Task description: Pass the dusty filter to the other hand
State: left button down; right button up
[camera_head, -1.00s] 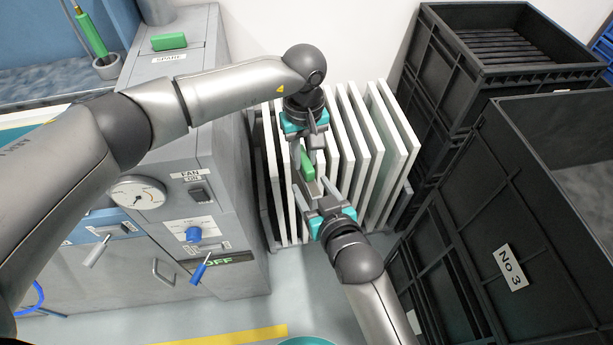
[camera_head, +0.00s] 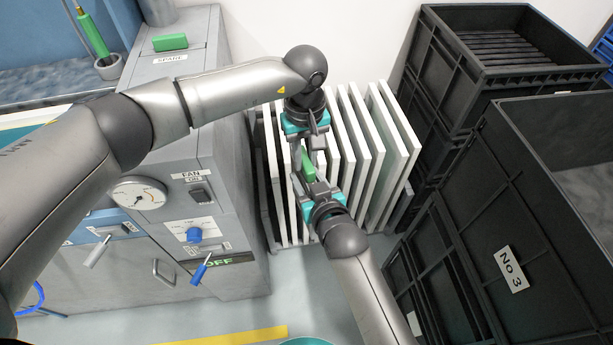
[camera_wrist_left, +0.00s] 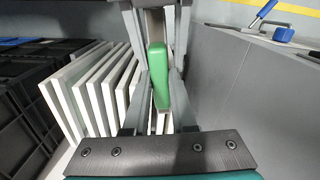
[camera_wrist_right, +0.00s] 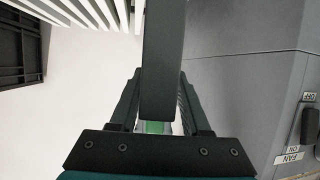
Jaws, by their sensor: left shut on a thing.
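The filter has a green body (camera_head: 308,165) and is held in front of the white panels. It also shows in the left wrist view (camera_wrist_left: 158,75), upright between my left fingers. My left gripper (camera_head: 306,158) comes from above and is shut on it. My right gripper (camera_head: 311,184) comes from below, close against the filter's lower end. In the right wrist view, its fingers (camera_wrist_right: 158,100) stand apart, with a dark bar between them and a bit of green low down. I cannot tell whether they touch the filter; the filter's dusty face is mostly hidden.
White upright panels (camera_head: 392,130) stand in a row behind the grippers. A grey machine (camera_head: 225,265) with a fan switch and blue knob is at left, with a green spare block (camera_head: 169,42) on top. Black crates (camera_head: 500,190) crowd the right. Floor shows at the front.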

jog(key=shift+a, duration=0.1)
grip_shut()
pick_arm(q)
jog(key=shift+d, duration=0.1)
jog(key=c, duration=0.7)
grip_release()
jog(key=shift+o, duration=0.2)
